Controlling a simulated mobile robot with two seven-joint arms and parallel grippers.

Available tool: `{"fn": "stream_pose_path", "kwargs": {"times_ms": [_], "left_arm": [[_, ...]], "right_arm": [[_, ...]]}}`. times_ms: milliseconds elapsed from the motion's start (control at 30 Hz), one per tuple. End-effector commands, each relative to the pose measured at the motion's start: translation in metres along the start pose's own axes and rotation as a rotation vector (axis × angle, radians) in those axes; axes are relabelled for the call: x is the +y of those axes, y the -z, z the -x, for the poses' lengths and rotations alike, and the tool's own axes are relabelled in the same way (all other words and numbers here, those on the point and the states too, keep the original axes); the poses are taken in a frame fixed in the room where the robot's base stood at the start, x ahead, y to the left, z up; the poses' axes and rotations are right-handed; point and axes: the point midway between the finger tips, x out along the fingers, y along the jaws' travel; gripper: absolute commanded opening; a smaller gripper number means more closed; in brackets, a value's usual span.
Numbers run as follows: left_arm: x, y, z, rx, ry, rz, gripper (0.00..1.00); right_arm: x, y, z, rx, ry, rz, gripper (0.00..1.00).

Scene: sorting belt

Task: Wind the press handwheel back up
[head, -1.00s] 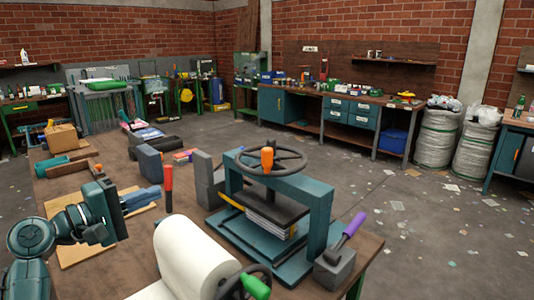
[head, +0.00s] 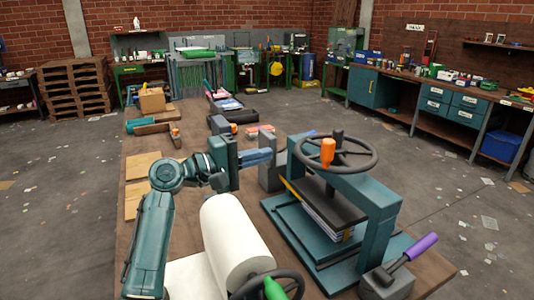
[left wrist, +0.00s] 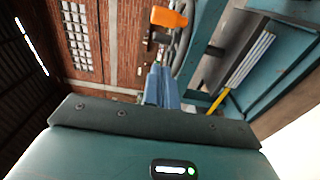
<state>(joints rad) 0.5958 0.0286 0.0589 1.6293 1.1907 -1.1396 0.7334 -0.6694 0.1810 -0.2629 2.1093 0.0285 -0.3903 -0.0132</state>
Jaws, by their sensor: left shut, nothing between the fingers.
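The press (head: 378,215) is a teal frame on the bench with a dark handwheel (head: 368,165) on top. An orange knob (head: 328,152) stands up from the wheel's near left side. A dark platen (head: 330,203) sits under the frame, over a stack of sheets (head: 318,217). My left gripper (head: 268,156) is shut and empty, just left of the wheel and apart from it. In the left wrist view its blue fingers (left wrist: 161,86) lie together, with the orange knob (left wrist: 168,17) and the wheel rim (left wrist: 182,48) beyond them. My right gripper is not in view.
A white roll (head: 235,245) with a green-knobbed crank (head: 274,289) stands in front of the press. A purple-handled tool (head: 420,247) on a grey block is at the front right. A grey block (head: 272,172) stands close by the left fingers. A cardboard box (head: 151,100) is farther back.

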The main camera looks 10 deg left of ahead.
Motion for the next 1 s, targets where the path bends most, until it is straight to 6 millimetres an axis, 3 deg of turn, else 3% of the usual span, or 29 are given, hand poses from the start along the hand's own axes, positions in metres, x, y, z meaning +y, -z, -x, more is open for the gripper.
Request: {"fn": "stream_pose_path", "kwargs": {"times_ms": [200, 333, 400, 633, 1000], "left_arm": [[0.003, -0.001, -0.05, -0.004, -0.002, 0.003, 0.0], [0.003, -0.002, -0.076, -0.004, -0.001, 0.001, 0.0], [0.003, -0.012, -0.083, -0.003, -0.001, 0.001, 0.0], [0.001, -0.027, -0.098, 0.0, 0.0, 0.0, 0.0], [0.0, -0.029, -0.1, 0.0, 0.0, 0.0, 0.0]], "right_arm": [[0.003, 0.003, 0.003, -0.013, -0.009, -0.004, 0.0], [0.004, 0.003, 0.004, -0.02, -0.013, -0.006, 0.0], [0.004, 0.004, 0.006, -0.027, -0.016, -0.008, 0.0], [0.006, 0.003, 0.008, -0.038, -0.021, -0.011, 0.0], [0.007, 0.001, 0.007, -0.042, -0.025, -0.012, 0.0]]}}
